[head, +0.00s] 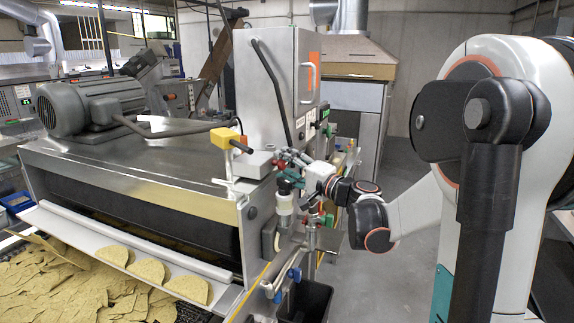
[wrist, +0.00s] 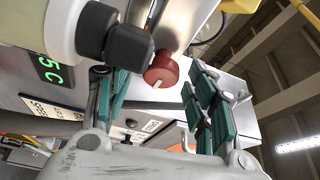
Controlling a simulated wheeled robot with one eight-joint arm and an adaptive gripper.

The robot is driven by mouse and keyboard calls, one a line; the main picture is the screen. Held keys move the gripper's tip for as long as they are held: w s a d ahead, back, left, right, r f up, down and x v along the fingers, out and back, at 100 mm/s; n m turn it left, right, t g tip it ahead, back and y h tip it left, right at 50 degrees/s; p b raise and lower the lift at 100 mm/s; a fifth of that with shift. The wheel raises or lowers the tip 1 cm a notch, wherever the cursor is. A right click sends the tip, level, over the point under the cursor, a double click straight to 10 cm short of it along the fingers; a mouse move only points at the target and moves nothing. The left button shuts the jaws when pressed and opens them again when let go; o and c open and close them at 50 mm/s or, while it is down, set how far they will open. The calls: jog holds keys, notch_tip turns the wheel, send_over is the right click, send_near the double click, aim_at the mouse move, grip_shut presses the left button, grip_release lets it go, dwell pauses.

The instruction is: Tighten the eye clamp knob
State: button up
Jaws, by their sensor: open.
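A red round knob with a pale mark on its face (wrist: 161,69) shows in the upper middle of the wrist view, beside a black block (wrist: 128,46). I take it to be the eye clamp knob. My gripper (wrist: 164,82) is open, with its teal-padded fingers to the left and right of the knob in the picture. I cannot tell whether either finger touches it. In the head view, my gripper (head: 291,168) is at the machine's right front corner, above a white cylindrical housing (head: 285,203). The knob is too small there to make out surely.
A cream cylinder (wrist: 62,28) and a green display (wrist: 47,66) lie close to the left finger. In the head view, a yellow block with a dark handle (head: 227,139) and a tall steel cabinet (head: 268,85) stand near my gripper. Chips (head: 90,285) lie at lower left.

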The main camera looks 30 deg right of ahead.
jog(key=c, duration=1.1)
jog(key=shift+o, duration=0.2)
jog(key=shift+f+b, duration=0.1)
jog(key=shift+b, duration=0.35)
jog(key=shift+f+n+t+b, duration=0.1)
jog(key=shift+n+t+b, duration=0.2)
jog(key=shift+n+b, duration=0.45)
jog(key=n+y+b, duration=0.1)
jog(key=n+b, duration=0.1)
jog(key=shift+f+n+t, duration=0.1)
jog(key=shift+n+t, duration=0.2)
jog(key=shift+n, duration=0.05)
jog(key=n+y+b, duration=0.1)
jog(key=n+b, duration=0.1)
jog(key=n, duration=0.1)
jog(key=n+y+b, duration=0.1)
jog(key=n+b, duration=0.1)
jog(key=n, duration=0.1)
jog(key=shift+t+y, duration=0.3)
jog(key=shift+n, duration=0.3)
